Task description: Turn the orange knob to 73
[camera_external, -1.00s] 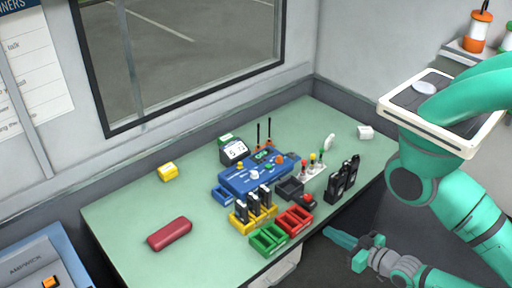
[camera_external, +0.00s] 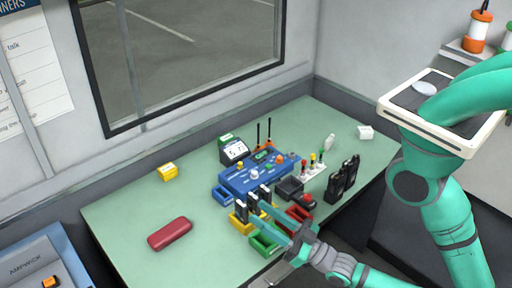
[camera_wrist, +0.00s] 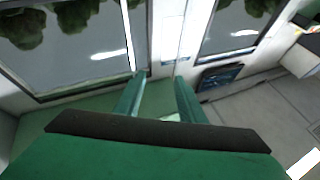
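The orange knob (camera_external: 279,159) sits on the top right part of a blue console (camera_external: 238,183) in the middle of the green table. My gripper (camera_external: 270,208) is over the front of the table, in front of the console and apart from the orange knob. In the wrist view my gripper (camera_wrist: 156,88) shows two teal fingers spread apart with nothing between them. The knob and console are not in the wrist view.
Yellow, green (camera_external: 264,245) and red (camera_external: 298,213) trays lie under or near my gripper, with black radios (camera_external: 348,172) to the right. A red case (camera_external: 170,233) lies front left. Two thin antennas (camera_external: 264,130) rise behind the console. The table's left side is mostly clear.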

